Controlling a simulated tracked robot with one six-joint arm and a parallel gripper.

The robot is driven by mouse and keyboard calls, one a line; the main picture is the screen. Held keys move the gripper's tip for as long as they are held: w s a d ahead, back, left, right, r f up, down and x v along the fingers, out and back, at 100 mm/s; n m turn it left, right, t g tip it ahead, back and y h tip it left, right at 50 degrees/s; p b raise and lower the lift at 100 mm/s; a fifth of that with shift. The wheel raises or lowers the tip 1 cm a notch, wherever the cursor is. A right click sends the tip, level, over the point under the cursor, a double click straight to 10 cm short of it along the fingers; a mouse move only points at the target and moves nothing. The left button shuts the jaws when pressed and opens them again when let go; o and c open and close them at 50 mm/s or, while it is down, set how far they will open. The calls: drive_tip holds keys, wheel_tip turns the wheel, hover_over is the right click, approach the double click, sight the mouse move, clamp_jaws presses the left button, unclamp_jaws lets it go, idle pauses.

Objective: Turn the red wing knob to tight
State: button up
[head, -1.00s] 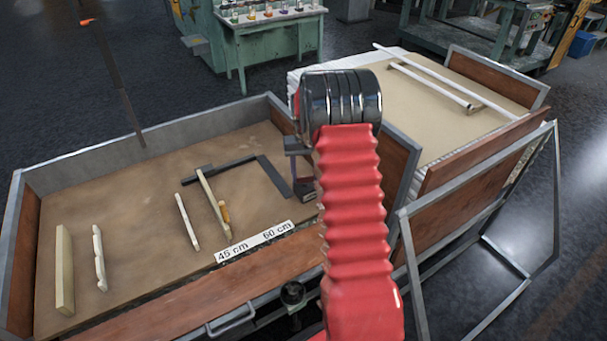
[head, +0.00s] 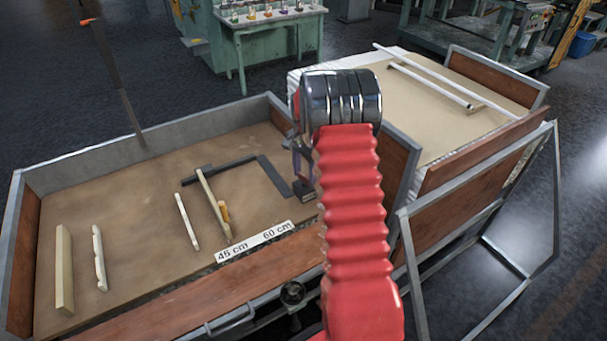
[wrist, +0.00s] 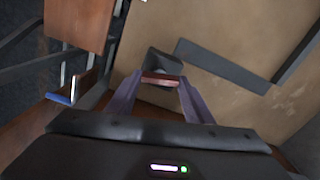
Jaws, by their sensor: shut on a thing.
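In the wrist view the red wing knob (wrist: 161,79) shows as a short reddish-brown bar across the gap between the fingertips. A dark block (wrist: 165,62) sits just beyond it. My gripper (wrist: 160,82) is shut on the knob, with one purple finger at each end of the bar. In the head view the purple of my gripper (head: 300,165) shows just left of my red arm, above a small dark block (head: 304,189) at the tray's right end. The knob is hidden there. I cannot read its tightness.
A dark flat square (head: 272,178) lies left of the gripper on the tray floor. Several pale strips, including one (head: 187,221), lie further left. A marked scale (head: 254,242) runs along the front. A second bed (head: 430,125) with white tubes stands at right.

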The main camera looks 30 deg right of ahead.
sight(304, 176)
drive_tip(key=shift+a+m, duration=0.1)
drive_tip(key=shift+m, duration=1.3)
drive_tip(key=shift+w, duration=0.1)
drive_tip(key=o, duration=1.1)
drive_tip(key=shift+c, duration=0.2)
drive_tip(key=shift+r, duration=0.1)
wheel_tip(304, 176, up, 14)
drive_tip(key=shift+f, duration=0.2)
